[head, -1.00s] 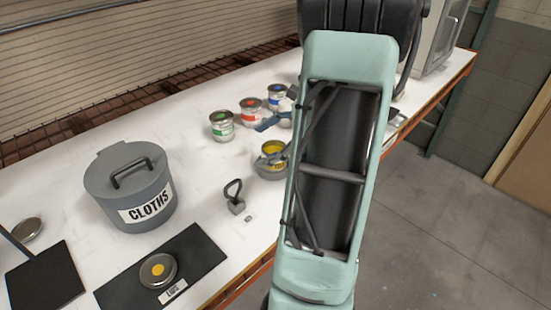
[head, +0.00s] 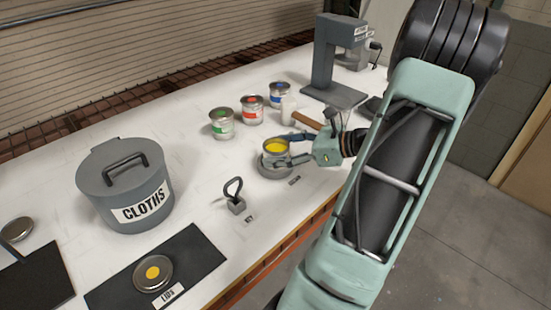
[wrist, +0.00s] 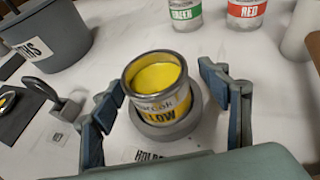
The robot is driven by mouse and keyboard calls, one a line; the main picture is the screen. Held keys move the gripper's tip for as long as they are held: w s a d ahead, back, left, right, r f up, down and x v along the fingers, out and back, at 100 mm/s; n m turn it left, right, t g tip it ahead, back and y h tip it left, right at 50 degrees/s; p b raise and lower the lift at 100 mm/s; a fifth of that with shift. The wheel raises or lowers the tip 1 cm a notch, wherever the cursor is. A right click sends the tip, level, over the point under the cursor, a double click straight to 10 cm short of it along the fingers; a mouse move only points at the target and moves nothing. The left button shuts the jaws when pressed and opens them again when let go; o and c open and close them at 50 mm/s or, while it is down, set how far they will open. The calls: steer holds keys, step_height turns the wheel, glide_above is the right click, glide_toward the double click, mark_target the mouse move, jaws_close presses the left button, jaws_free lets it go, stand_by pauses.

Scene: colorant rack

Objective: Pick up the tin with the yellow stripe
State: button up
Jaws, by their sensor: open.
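The tin with the yellow stripe (head: 276,149) is open at the top and shows yellow paint. It stands upright in a round grey holder (head: 270,172) on the white bench. My gripper (head: 298,150) is open, with one finger on each side of the tin. In the wrist view my gripper (wrist: 160,118) shows gaps between both fingers and the tin.
Green (head: 222,124), red (head: 252,110) and blue (head: 280,95) tins stand behind. A mallet (head: 300,117) lies near them. A grey cloths bin (head: 125,185), a lids mat (head: 205,255) and a small looped tool (head: 235,197) are left. A grey press (head: 335,65) stands at the back.

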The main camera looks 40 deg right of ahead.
mark_target(261, 156)
steer(key=shift+x, duration=3.1)
steer(key=shift+s+a, duration=0.1)
steer(key=shift+a, duration=0.05)
steer(key=shift+c, duration=0.5)
steer(key=c, duration=1.6)
steer(key=shift+c, duration=0.4)
